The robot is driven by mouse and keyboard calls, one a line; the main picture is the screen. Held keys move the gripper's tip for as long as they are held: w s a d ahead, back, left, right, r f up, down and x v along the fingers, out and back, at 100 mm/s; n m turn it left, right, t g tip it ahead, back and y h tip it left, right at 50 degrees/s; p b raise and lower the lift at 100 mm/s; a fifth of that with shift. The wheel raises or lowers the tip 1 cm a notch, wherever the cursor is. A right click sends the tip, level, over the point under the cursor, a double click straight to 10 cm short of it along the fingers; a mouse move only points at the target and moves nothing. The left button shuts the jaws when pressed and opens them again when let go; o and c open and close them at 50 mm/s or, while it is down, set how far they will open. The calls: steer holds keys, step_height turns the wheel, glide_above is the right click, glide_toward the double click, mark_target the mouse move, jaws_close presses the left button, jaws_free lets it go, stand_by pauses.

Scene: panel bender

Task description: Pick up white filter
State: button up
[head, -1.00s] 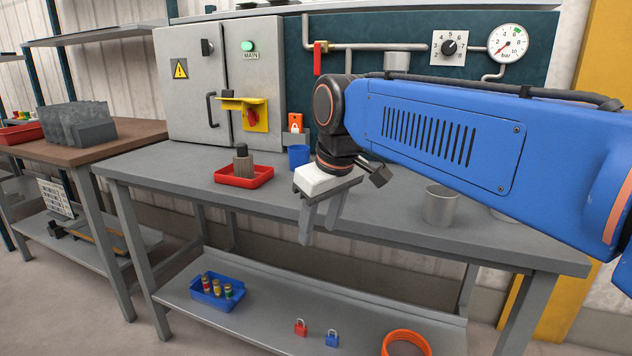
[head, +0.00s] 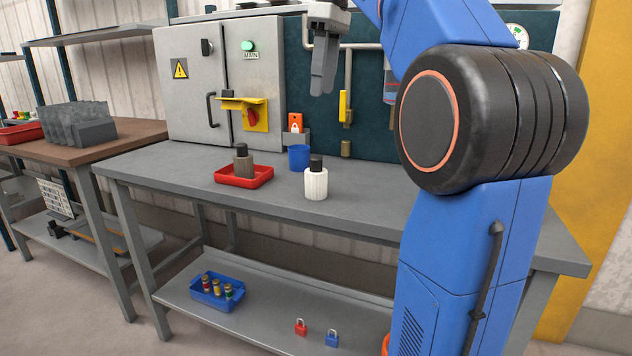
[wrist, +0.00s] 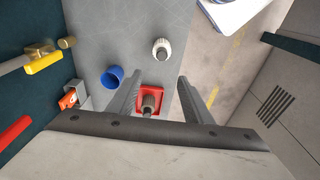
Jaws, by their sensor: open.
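The white filter (head: 316,182), ribbed with a black top, stands upright on the grey workbench (head: 370,205), right of the red tray. It also shows in the wrist view (wrist: 161,50), beyond the fingertips and apart from them. My gripper (head: 322,80) is raised above the bench at the top of the head view, partly cut off by the frame edge. In the wrist view its two fingers (wrist: 160,95) are spread with nothing held between them. A darker brown-grey filter (head: 243,165) with a black top stands in the red tray (head: 262,178).
A blue cup (head: 299,157) stands just behind the white filter. The grey cabinet (head: 180,110) with a yellow-plated red switch is at the back left. A yellow-handled valve (head: 343,106) is on the back panel. My arm hides the bench's right part.

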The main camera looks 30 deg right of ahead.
glide_above(317, 157)
step_height(317, 157, down, 12)
steer(key=shift+w+d+r, duration=0.1)
steer(key=shift+d+r, duration=0.05)
steer(key=f, duration=0.4)
steer(key=shift+s+f, duration=0.1)
steer(key=shift+s, duration=0.15)
steer(key=shift+w+f, duration=0.1)
steer(key=shift+f, duration=0.55)
jaws_close()
steer(key=shift+r, duration=0.15)
